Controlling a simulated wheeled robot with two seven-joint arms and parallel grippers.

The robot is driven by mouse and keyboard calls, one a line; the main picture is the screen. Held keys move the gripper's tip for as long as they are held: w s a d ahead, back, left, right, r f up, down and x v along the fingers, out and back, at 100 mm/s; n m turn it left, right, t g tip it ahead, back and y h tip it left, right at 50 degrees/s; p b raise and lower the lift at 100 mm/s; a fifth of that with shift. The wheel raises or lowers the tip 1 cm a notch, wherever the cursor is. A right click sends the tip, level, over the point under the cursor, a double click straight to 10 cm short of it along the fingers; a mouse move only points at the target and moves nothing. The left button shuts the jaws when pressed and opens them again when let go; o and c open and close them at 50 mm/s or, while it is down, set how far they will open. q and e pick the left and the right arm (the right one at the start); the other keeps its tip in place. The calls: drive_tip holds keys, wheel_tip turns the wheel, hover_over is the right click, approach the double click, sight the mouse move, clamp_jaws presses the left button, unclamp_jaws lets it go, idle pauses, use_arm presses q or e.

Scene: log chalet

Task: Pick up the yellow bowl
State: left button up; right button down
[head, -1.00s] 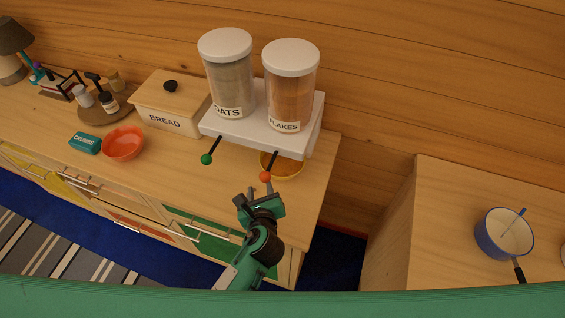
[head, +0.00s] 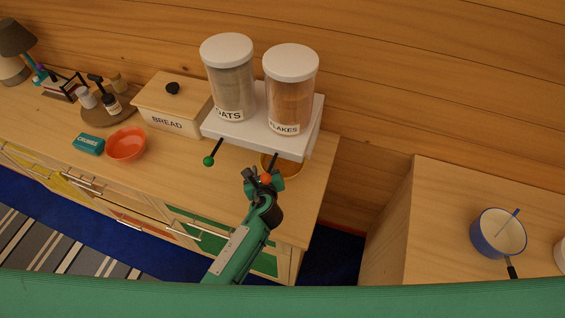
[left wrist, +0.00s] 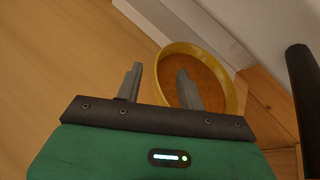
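The yellow bowl (head: 297,171) stands on the wooden counter under the flakes dispenser, partly hidden by my left gripper, the lever and the dispenser base. In the left wrist view the bowl's yellow rim (left wrist: 231,84) shows ahead of the fingers, with an orange-brown inside. My left gripper (head: 262,176) is at the bowl's near left side, below the orange-knobbed lever. In the left wrist view it is open and empty (left wrist: 160,70); the right finger overlaps the bowl's inside and the left finger is outside its rim. Whether either touches the bowl I cannot tell. My right gripper is not in view.
A white dispenser base (head: 258,135) overhangs the bowl, with a green-knobbed lever (head: 213,152) and an orange-knobbed lever (head: 268,173). An orange bowl (head: 126,144), a teal box (head: 88,144) and a bread box (head: 170,108) stand left. The counter's right edge is close.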

use_arm(q)
drive_tip(key=shift+x, duration=1.25)
clamp_jaws()
